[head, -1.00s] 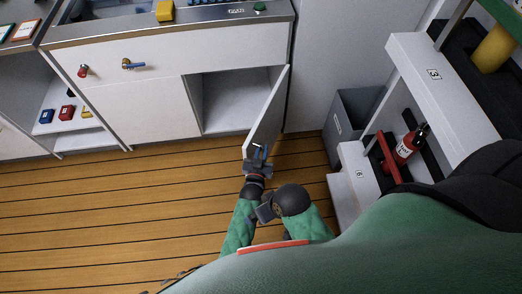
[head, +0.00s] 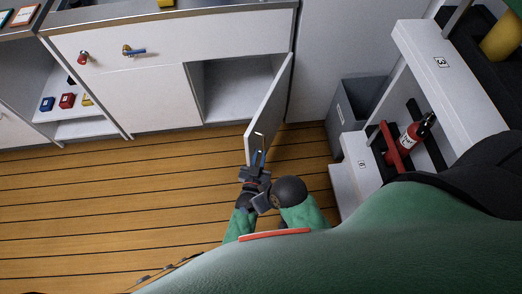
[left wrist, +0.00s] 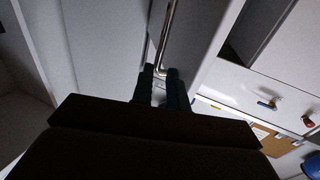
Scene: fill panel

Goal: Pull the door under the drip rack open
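The white cabinet door (head: 268,110) stands swung out from an open compartment (head: 232,88) under the metal-edged counter, with its hinge side at the right. Its metal bar handle (head: 259,141) is near the free edge; the handle (left wrist: 168,35) also shows in the left wrist view. My left gripper (head: 257,158) is just below the handle in the head view. In the left wrist view its two fingers (left wrist: 160,85) are apart, with the handle's bent end at their tips. Contact there is unclear. A grey part of my right arm is beside it; its fingers cannot be made out.
A grey bin (head: 350,112) stands right of the door. A closed drawer front (head: 190,40) is above the compartment. The wooden floor (head: 110,210) at left is clear.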

